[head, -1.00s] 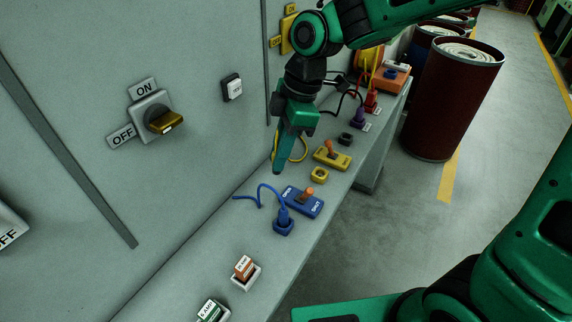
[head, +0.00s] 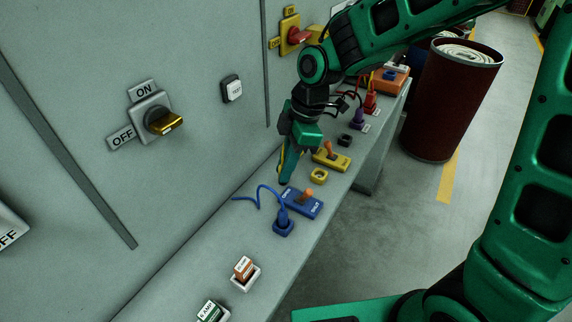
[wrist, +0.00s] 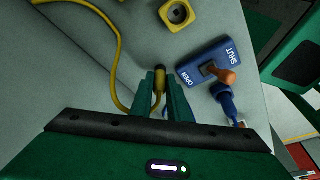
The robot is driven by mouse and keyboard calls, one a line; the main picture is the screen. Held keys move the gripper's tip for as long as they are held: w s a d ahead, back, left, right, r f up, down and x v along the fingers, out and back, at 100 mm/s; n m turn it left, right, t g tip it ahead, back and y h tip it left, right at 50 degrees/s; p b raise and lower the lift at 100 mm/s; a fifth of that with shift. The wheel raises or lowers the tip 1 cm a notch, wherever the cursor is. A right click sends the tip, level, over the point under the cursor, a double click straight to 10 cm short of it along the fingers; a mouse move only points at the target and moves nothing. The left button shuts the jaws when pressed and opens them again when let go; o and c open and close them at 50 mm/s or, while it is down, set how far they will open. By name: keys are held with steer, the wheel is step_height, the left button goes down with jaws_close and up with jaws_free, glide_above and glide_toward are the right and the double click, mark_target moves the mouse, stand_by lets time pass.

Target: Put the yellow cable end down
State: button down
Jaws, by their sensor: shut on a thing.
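My gripper (head: 284,181) is shut on the yellow cable end (wrist: 159,82), gripped between the fingertips in the wrist view (wrist: 160,74). The yellow cable (wrist: 117,45) curves away to the left of the gripper there. In the head view my fingers are low by the bench, near the wall; I cannot tell whether the plug touches the surface. The yellow socket (head: 318,176) is apart from the plug, right of my fingertips, and appears empty. It also shows at the top of the wrist view (wrist: 177,13).
A blue OPEN/SHUT lever box (head: 303,203) and a blue plug in its socket (head: 284,222) stand close by. A yellow lever box (head: 331,160) is behind. Orange (head: 244,270) and green (head: 210,311) labelled blocks are in front. The wall (head: 200,180) bounds the bench's left side.

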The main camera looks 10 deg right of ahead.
steer(key=c, duration=1.7)
jaws_free()
steer(key=shift+r, duration=0.1)
steer(key=v, duration=1.2)
steer(key=s+d+f+m+t+h, duration=0.1)
steer(key=s+d+m, duration=0.2)
steer(key=d+m, duration=0.5)
steer(key=s+d+f+m+h, duration=0.1)
steer(key=s+d+m, duration=0.3)
steer(key=d, duration=0.8)
steer(key=s+d+f+m, duration=0.1)
steer(key=s+d+m, duration=0.3)
steer(key=s+d+f+m, duration=0.1)
steer(key=s+d+m, duration=0.3)
steer(key=s+m, duration=0.1)
steer(key=s+d+f+m, duration=0.2)
steer(key=s+d+m, duration=0.2)
steer(key=s, duration=0.1)
steer(key=shift+s+d+m+g+h, duration=0.2)
steer(key=shift+s+m+g+h, duration=0.05)
steer(key=shift+m+g+h, duration=0.15)
